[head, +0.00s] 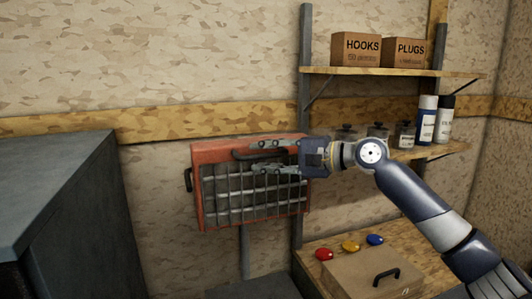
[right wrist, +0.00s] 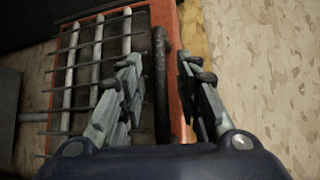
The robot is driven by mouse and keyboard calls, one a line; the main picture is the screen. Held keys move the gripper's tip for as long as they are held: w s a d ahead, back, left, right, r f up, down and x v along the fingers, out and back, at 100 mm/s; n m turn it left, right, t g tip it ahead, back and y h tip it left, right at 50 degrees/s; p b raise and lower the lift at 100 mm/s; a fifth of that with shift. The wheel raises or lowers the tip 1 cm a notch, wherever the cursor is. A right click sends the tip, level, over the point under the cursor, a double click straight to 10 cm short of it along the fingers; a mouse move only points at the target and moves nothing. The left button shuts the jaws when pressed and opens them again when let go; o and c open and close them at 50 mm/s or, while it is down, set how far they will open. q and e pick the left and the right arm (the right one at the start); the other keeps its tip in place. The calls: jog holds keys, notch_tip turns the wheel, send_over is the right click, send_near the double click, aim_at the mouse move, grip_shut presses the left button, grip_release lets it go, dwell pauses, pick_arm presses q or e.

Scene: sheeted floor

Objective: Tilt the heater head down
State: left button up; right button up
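The heater head (head: 207,215) is an orange-red box with a dark wire grille over pale bars, on a grey post (head: 245,255). A dark handle bar (head: 240,155) runs along the upper part of its front. My right gripper (head: 260,157) comes in from the right at the head's top, with its fingers apart. In the right wrist view, the open fingers (right wrist: 160,65) lie on either side of the black handle bar (right wrist: 161,100), with gaps visible. Whether either finger touches the head is unclear. My left gripper is out of view.
A large grey cabinet (head: 60,180) stands at left. Shelves at right hold HOOKS (head: 357,48) and PLUGS (head: 404,52) boxes, jars and spray cans (head: 426,120). Below, a wooden bench carries red, yellow and blue knobs (head: 350,246) and a handled box (head: 350,275).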

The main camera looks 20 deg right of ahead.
grip_shut()
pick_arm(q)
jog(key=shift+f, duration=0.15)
pick_arm(e)
jog(key=shift+f, duration=0.1)
